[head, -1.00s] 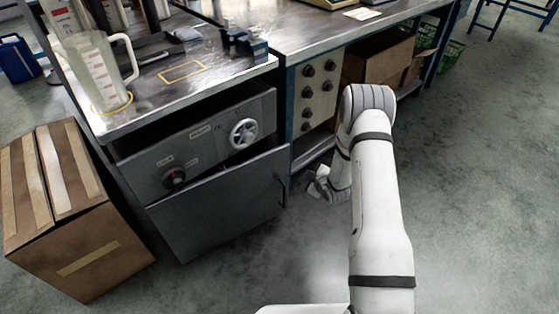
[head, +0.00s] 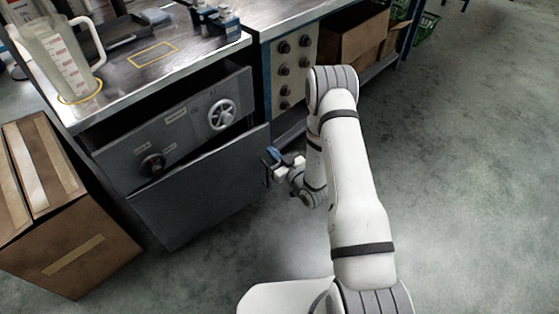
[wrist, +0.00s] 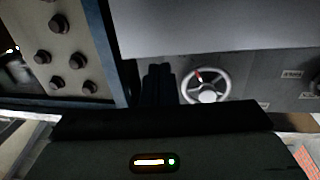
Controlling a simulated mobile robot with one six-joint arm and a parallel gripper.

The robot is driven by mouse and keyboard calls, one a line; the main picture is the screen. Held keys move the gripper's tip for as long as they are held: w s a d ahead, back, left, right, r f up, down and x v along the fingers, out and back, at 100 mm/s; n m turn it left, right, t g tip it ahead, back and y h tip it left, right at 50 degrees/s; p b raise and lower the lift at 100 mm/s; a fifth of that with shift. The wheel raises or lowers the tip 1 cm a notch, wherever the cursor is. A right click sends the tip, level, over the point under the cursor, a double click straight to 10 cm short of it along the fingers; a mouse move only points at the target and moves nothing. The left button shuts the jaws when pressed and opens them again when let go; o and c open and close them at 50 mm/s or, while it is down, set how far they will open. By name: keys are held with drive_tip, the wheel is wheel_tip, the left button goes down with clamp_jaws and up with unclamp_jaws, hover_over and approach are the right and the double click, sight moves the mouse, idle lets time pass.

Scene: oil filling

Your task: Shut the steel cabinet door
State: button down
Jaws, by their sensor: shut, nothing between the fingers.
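The steel cabinet door (head: 200,195) is a plain dark grey panel below the cabinet's control face. It stands a little ajar, with a gap along its top edge. In the wrist view, the door (wrist: 220,25) is probably the pale grey panel across the top. My gripper (head: 272,155) is beside the door's right edge, near the handle, which is mostly hidden behind it. In the wrist view, my gripper (wrist: 158,85) shows dark fingers together with nothing between them. I cannot tell whether it touches the door.
The control face has a handwheel (head: 222,114) and a dark knob (head: 152,164). A knob panel (head: 289,68) stands to the right. A cardboard box (head: 65,215) is on the floor left of the door. A measuring jug (head: 62,62) stands on the bench. Floor at right is clear.

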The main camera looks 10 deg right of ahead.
sight(255, 135)
drive_tip(key=b+x, duration=0.1)
drive_tip(key=x, duration=0.6)
drive_tip(key=shift+w+a, duration=0.2)
drive_tip(key=shift+w, duration=0.15)
